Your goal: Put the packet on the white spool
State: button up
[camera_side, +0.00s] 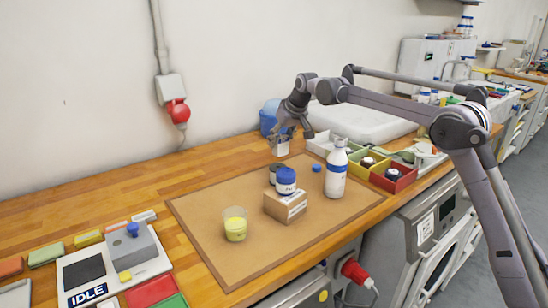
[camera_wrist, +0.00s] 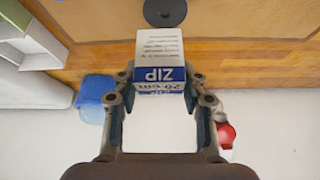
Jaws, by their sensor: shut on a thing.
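The packet (camera_side: 282,149) is a small white box with a blue end. In the wrist view the packet (camera_wrist: 160,50) reads "ZIP 20 cm". My gripper (camera_side: 287,137) is shut on it, with a finger on each side, and holds it near the back edge of the brown mat (camera_side: 195,218). The gripper also shows in the wrist view (camera_wrist: 160,80). I cannot pick out a white spool for certain. A dark round thing (camera_side: 275,171) stands on the mat in front of the packet; it also shows in the wrist view (camera_wrist: 165,10).
A blue-lidded jar (camera_side: 286,181) stands on a cardboard box (camera_side: 286,206). A white bottle (camera_side: 336,172), a small blue cap (camera_side: 316,168) and a yellow-filled cup (camera_side: 235,228) are on the mat. Coloured bins (camera_side: 393,181) line the right; a blue container (camera_side: 268,118) stands behind. The mat's left is clear.

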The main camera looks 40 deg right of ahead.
aim_at(278, 152)
jog(key=shift+w+a+f, duration=0.3)
jog(key=shift+a+f, duration=0.05)
jog(key=shift+f, duration=1.95)
jog(key=o, duration=1.1)
jog(key=shift+f, duration=0.1)
